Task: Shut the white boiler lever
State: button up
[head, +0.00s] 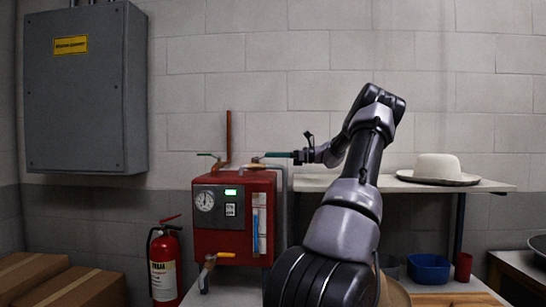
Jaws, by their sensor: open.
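The red boiler (234,215) stands left of my arm, with a round gauge and a small lit green display on its front. A thin dark green lever (209,155) shows at its top left. A teal, roughly level bar (275,155) shows above its top right, right at my gripper; I cannot tell whether it is a lever handle or part of the fingers. My gripper (294,157) is open and points left above the boiler's right edge. Contact is too small to tell. I cannot make out a clearly white lever; pale pipework (262,166) lies just below the gripper.
An orange-handled tap (219,256) sticks out of the boiler's lower front. A copper pipe (228,138) rises behind. A fire extinguisher (165,265) stands left. A shelf (499,185) with a white hat (438,168) is right. A blue bowl (428,268) sits below it.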

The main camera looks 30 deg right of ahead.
grip_shut()
dwell(1.3)
